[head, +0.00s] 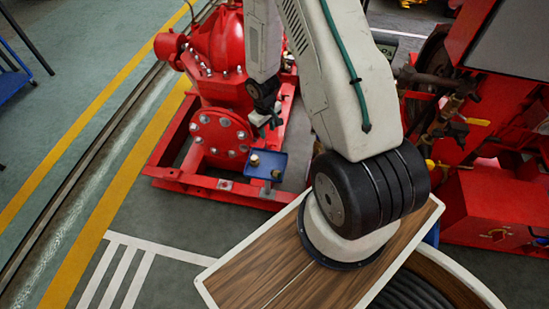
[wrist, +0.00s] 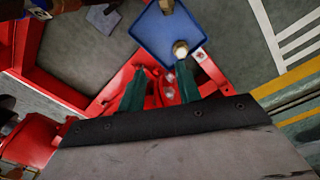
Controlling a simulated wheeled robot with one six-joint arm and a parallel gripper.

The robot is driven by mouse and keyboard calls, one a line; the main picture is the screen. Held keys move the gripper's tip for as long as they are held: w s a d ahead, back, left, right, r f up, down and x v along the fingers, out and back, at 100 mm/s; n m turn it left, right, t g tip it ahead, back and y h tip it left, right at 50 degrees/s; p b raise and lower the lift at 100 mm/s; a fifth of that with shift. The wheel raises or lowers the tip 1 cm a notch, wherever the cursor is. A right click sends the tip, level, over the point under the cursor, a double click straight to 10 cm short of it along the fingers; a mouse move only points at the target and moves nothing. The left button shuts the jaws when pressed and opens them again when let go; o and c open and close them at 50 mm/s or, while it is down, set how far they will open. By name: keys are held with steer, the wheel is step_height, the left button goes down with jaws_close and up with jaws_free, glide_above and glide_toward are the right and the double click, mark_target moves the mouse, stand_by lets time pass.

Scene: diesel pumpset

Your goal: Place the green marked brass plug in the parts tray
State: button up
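The blue parts tray (head: 264,170) sits at the front of the red pump base; it also shows in the wrist view (wrist: 165,34). Two small brass-coloured pieces are in it. One (head: 254,160) is at the tray's left, and in the wrist view it (wrist: 181,49) is near the tray corner, just past my right fingertip. The other (head: 276,173) is at the tray's right; it is cut by the top edge in the wrist view (wrist: 167,5). I see no clear green mark on either. My gripper (head: 269,127) is above the tray, its green fingers (wrist: 161,78) apart with nothing between them.
A red pump (head: 219,122) with a bolted flange stands close behind and left of the tray. A red engine unit (head: 491,200) is at the right. My wooden-topped base is in front. Open grey floor (head: 190,220) with white and yellow lines lies to the left.

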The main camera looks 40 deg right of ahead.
steer(key=y, duration=0.1)
glide_above(273, 171)
steer(key=f, duration=1.3)
steer(key=shift+w+d+f, duration=0.1)
steer(key=shift+d+f, duration=0.05)
steer(key=shift+d, duration=0.1)
steer(key=shift+f, duration=0.1)
step_height(273, 171, down, 8)
steer(key=shift+a+r, duration=0.15)
steer(key=shift+r, duration=0.1)
jaws_close()
